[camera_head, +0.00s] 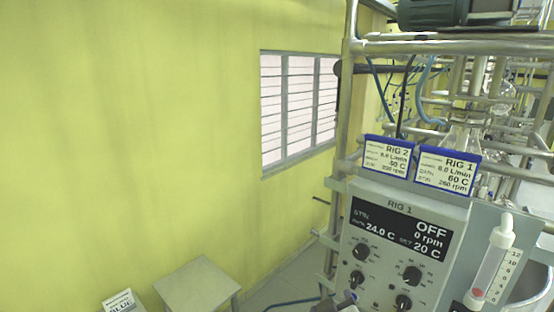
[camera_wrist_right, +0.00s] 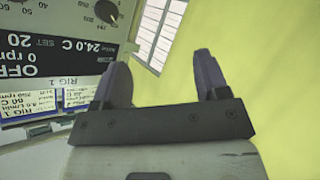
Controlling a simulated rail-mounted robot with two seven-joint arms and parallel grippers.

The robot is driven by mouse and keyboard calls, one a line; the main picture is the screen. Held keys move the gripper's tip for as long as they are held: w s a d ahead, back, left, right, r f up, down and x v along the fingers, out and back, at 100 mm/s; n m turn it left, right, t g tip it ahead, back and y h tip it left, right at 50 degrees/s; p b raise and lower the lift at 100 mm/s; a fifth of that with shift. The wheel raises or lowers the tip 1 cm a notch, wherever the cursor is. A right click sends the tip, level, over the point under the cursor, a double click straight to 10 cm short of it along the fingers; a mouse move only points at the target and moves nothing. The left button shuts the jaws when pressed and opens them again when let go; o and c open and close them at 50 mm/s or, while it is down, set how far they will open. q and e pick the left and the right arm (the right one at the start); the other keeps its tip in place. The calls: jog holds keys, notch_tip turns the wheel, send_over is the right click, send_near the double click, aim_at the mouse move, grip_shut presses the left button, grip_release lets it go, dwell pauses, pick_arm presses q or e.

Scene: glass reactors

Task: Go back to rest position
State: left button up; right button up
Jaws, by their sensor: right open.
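My right gripper (camera_wrist_right: 161,80) shows in the right wrist view with its two dark fingers spread apart and nothing between them. The RIG 1 control panel (camera_head: 404,208) stands at the lower right of the head view. Its display reads OFF, 0 rpm, 24.0 C and set 20 C. In the wrist view the panel (camera_wrist_right: 45,55) appears upside down, left of the fingers and apart from them. A small grey part at the bottom edge of the head view, below the panel, is too cropped to identify. My left gripper is in neither view.
Blue-framed RIG 2 (camera_head: 387,158) and RIG 1 (camera_head: 447,170) cards stand above the panel. A flowmeter (camera_head: 491,262) is at its right, with metal rails (camera_head: 450,47) and glassware behind. A grey stool (camera_head: 197,286) stands by the yellow wall (camera_head: 130,130).

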jog(key=s+d+f+m+g, duration=0.1)
jog(key=s+d+f+g, duration=0.2)
jog(key=s+f, duration=0.6)
jog(key=s+d+f+m+g+y, duration=0.1)
jog(key=s+d+f+g, duration=0.2)
jog(key=s+f, duration=0.7)
jog(key=s+d+f+m+g+y, duration=0.1)
jog(key=s+d+f+g, duration=0.2)
jog(key=s+f, duration=0.6)
jog(key=s+d, duration=0.1)
jog(key=s, duration=0.6)
jog(key=shift+s+d+f, duration=0.2)
jog(key=shift+s+f, duration=0.2)
jog(key=shift+c, duration=0.2)
